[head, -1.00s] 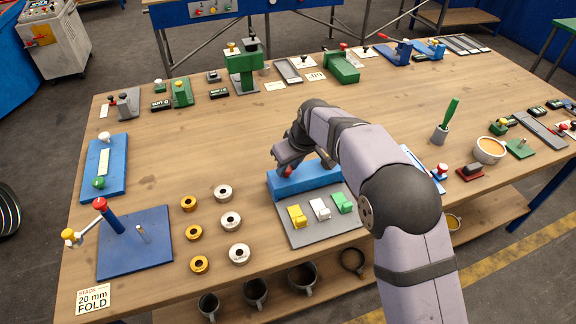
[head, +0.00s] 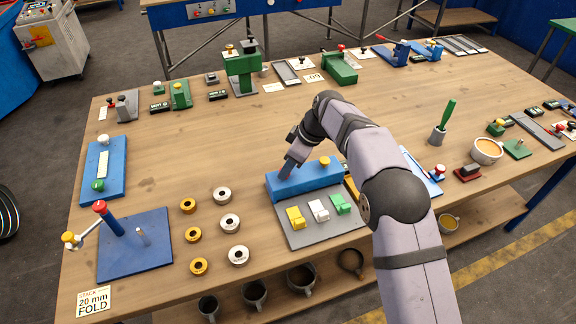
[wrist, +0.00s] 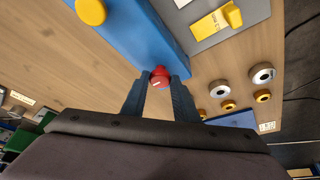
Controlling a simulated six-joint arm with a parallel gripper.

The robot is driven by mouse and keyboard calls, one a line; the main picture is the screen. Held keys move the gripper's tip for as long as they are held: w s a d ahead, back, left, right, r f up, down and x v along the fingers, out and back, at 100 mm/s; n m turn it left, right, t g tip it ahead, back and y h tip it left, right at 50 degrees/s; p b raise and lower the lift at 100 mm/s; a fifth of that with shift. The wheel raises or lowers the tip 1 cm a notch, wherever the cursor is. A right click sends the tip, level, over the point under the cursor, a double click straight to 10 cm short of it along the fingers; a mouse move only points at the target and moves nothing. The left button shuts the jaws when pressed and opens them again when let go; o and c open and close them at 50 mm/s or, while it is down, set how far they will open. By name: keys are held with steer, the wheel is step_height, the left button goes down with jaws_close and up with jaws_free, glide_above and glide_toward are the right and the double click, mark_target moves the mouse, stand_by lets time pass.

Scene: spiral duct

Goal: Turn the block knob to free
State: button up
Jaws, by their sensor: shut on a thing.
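The blue block (head: 310,182) lies along the back of a grey plate (head: 300,236) near the front middle of the table. It also shows in the wrist view (wrist: 140,35). A yellow knob (head: 325,160) sits on its right part and shows in the wrist view (wrist: 91,11). A red knob (wrist: 160,75) is at the block's other end. My gripper (wrist: 160,80) is shut on the red knob, one finger on each side. In the head view my gripper (head: 287,170) hides the red knob. The knob's turn angle cannot be told.
Yellow (head: 296,217), white (head: 318,210) and green (head: 341,204) pieces sit on the grey plate. Several gold and silver rings lie left of it. A blue plate with a red-topped post (head: 112,220) stands farther left. The table behind the block is largely clear.

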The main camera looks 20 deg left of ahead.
steer(key=shift+r, duration=0.1)
steer(key=o, duration=1)
steer(key=shift+o, duration=0.2)
steer(key=b+v, duration=0.2)
steer(key=v, duration=0.5)
steer(key=shift+d+r, duration=0.1)
steer(key=shift+d, duration=0.1)
